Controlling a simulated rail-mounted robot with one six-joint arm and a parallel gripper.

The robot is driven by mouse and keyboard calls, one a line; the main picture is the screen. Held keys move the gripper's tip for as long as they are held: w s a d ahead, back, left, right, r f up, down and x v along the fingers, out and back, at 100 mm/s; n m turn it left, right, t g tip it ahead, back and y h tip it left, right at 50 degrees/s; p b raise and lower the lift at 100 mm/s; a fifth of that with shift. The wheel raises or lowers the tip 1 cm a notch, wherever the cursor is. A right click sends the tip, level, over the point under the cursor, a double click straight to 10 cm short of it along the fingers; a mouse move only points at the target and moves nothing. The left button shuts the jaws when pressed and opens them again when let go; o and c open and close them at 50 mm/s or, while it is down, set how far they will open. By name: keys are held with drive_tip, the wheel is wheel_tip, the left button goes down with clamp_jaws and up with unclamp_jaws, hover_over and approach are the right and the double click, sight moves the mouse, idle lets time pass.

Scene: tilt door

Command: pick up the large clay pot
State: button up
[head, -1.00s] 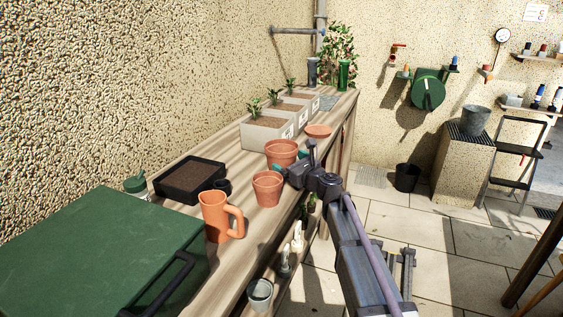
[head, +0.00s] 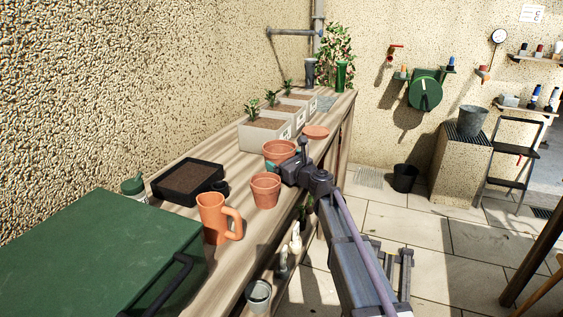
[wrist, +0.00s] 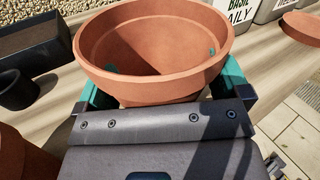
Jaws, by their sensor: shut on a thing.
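The large clay pot (head: 281,149) is a terracotta pot with a thick rim, upright over the wooden bench. In the wrist view the pot (wrist: 150,45) looks empty, with its open mouth towards the camera. My gripper (head: 284,167) reaches it from the right, at the bench's front side. In the wrist view my gripper (wrist: 158,88) has teal fingers on both sides of the pot, below the rim, and is shut on it. The pot's base is hidden, so I cannot tell whether it touches the bench.
A smaller clay pot (head: 265,190) stands close in front, with an orange jug (head: 218,218) nearer. A black soil tray (head: 188,181) lies to the left. White planters (head: 262,133) and a terracotta saucer (head: 315,132) are behind.

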wheel_tip(320, 180, up, 10)
drive_tip(key=p, duration=0.9)
